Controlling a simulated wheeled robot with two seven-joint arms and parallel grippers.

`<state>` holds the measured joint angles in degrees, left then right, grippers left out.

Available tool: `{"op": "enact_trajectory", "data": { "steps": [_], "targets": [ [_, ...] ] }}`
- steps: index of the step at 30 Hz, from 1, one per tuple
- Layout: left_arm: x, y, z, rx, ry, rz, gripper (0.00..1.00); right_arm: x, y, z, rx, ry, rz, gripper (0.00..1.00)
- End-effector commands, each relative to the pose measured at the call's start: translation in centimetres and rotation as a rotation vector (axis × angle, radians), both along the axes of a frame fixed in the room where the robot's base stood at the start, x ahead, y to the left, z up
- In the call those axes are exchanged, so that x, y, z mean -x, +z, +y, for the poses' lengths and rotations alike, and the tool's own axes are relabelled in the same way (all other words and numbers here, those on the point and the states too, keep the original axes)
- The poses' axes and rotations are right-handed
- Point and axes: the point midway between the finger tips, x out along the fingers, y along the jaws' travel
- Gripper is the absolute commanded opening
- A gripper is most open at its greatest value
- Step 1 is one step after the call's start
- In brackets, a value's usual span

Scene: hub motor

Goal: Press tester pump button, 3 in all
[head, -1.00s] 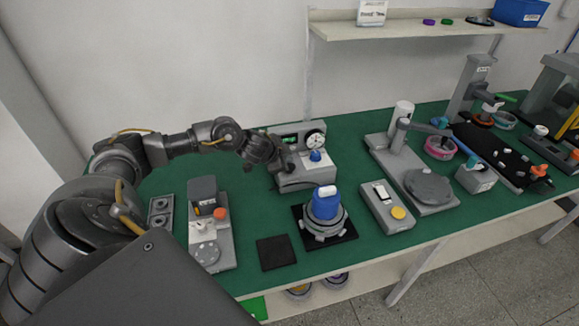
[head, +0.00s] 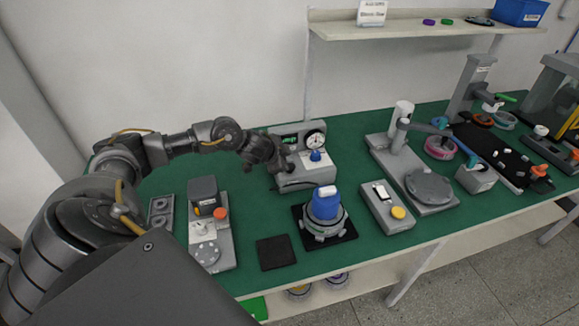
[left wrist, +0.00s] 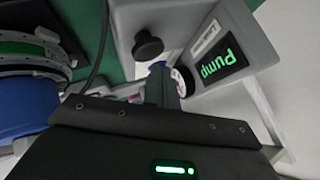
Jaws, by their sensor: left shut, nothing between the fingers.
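The tester (head: 318,176) is a grey box at the back of the green table, left of centre. It has a green-lit display (head: 289,140), a round white gauge (head: 315,138) and a blue fitting (head: 315,156). My right gripper is out of view.
A blue-topped hub motor (head: 325,207) sits on a black mat in front of the tester. A grey device with a yellow button (head: 398,213) stands to its right. A small press with a red knob (head: 221,213) stands at the left, near an empty black pad (head: 276,252).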

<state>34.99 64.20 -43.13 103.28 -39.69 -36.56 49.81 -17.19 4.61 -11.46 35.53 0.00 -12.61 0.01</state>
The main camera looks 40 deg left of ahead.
Motion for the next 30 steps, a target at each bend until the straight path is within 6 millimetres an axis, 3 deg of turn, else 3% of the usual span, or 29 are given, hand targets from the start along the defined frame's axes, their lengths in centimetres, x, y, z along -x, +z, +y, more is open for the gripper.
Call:
{"op": "enact_trajectory", "data": {
  "steps": [30],
  "targets": [
    [-0.02, -0.93, -0.01, 0.0, 0.0, 0.0, 0.0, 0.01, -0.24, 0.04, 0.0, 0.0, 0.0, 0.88]
  ]
}}
